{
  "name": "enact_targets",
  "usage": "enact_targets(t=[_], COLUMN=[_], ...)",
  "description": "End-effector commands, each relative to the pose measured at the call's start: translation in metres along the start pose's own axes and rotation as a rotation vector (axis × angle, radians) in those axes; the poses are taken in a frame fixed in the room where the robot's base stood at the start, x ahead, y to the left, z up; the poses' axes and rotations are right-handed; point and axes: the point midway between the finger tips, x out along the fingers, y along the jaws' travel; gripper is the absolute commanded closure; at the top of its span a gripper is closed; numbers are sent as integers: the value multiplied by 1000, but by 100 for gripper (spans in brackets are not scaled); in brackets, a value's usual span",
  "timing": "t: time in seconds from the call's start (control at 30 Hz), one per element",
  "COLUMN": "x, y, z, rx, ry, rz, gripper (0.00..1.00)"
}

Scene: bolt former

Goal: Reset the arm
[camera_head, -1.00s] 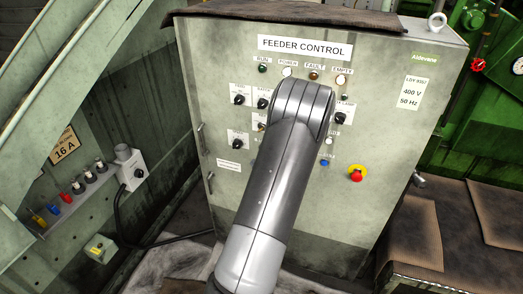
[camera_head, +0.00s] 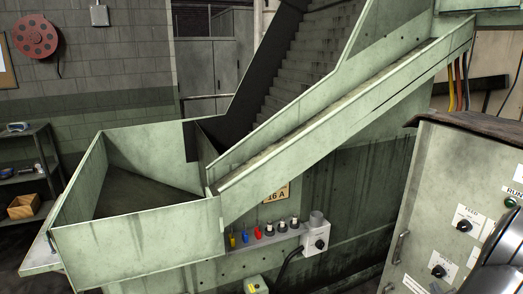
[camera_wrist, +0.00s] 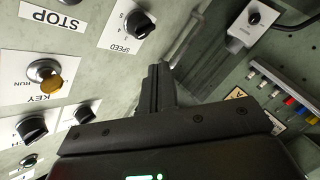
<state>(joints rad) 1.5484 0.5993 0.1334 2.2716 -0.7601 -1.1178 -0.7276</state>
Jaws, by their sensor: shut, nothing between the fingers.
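My gripper (camera_wrist: 158,75) shows in the wrist view with its two dark fingers together and nothing between them. It is in front of the feeder control cabinet (camera_wrist: 90,62), whose panel appears upside down. A key switch (camera_wrist: 45,74) with a brass key is left of the fingers, and a black speed knob (camera_wrist: 140,25) is above them. I cannot tell how far the fingertips are from the panel. In the head view, only part of my grey arm shows at the lower right edge, in front of the cabinet (camera_head: 440,180); my gripper is out of that view.
A pale green hopper (camera_head: 140,245) with a sloping chute (camera_head: 340,115) fills the middle of the head view. A socket box (camera_head: 317,238) with a cable is below the chute. A shelf (camera_head: 30,165) with a wooden box (camera_head: 24,206) stands at the left.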

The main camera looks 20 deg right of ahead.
Motion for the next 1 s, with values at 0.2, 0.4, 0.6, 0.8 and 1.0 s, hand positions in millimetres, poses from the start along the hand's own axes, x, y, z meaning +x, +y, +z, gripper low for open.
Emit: enact_targets(t=[0.2, 0.4, 0.6, 0.8, 1.0], x=[22, 14, -19, -75, -150], y=[-16, -36, -61, -89, -118], z=[-101, -187, -268, -336, -386], rx=[-13, 11, 61, 133, 213], ry=[-68, -142, -207, -266, -321], rz=[-135, -224, -301, -386, -494], gripper=[100, 100, 100, 100, 100])
